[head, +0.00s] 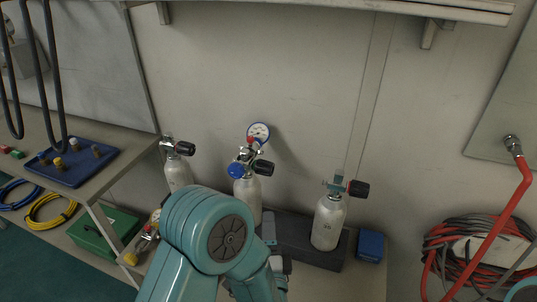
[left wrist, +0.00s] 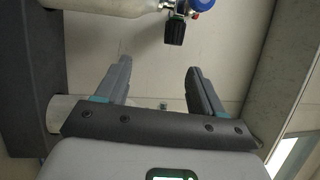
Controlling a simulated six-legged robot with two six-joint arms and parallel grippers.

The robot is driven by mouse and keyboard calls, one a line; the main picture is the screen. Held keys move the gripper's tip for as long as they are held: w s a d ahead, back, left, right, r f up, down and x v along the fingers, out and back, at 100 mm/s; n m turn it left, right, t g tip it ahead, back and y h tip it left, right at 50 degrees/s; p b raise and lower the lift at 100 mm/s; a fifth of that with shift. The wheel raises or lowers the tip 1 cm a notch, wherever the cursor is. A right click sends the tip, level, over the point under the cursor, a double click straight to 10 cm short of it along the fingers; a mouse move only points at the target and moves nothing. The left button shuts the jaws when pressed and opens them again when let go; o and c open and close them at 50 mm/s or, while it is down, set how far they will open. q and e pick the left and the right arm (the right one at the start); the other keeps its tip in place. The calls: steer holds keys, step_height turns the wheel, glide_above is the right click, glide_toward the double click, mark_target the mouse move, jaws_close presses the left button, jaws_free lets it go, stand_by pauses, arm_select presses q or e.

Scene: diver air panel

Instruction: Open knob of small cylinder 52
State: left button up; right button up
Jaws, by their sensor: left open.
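Three small silver cylinders stand in a row at the wall: a left one (head: 178,174), a middle one (head: 246,196) and a right one (head: 327,223). I cannot read any number on them. Each has a black knob on its valve: left (head: 185,148), middle (head: 263,167) and right (head: 358,188). The middle one also has a blue fitting (head: 235,171) and a gauge (head: 259,132). My left gripper (head: 274,246) is low between the middle and right cylinders, partly hidden by my arm. In the left wrist view its open, empty fingers (left wrist: 160,82) are apart from a black knob (left wrist: 175,30). My right gripper is not seen.
A dark block (head: 295,238) lies behind my gripper, and a blue box (head: 370,246) sits right of the right cylinder. A blue tray (head: 72,178) lies on the left bench. Red hose (head: 497,222) hangs at the right. The wall above the cylinders is clear.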

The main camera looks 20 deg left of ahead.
mark_target(270, 169)
arm_select(q)
steer(key=r+p+x, duration=0.1)
steer(key=x, duration=0.4)
steer(key=r+p+x, duration=0.1)
steer(key=p+x, duration=0.1)
steer(key=x, duration=0.4)
steer(key=d+r+p+x, duration=0.1)
steer(key=x, duration=0.4)
steer(key=shift+w, duration=0.15)
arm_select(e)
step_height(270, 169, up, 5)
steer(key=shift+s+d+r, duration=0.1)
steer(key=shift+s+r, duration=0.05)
arm_select(q)
steer(key=shift+c, duration=0.3)
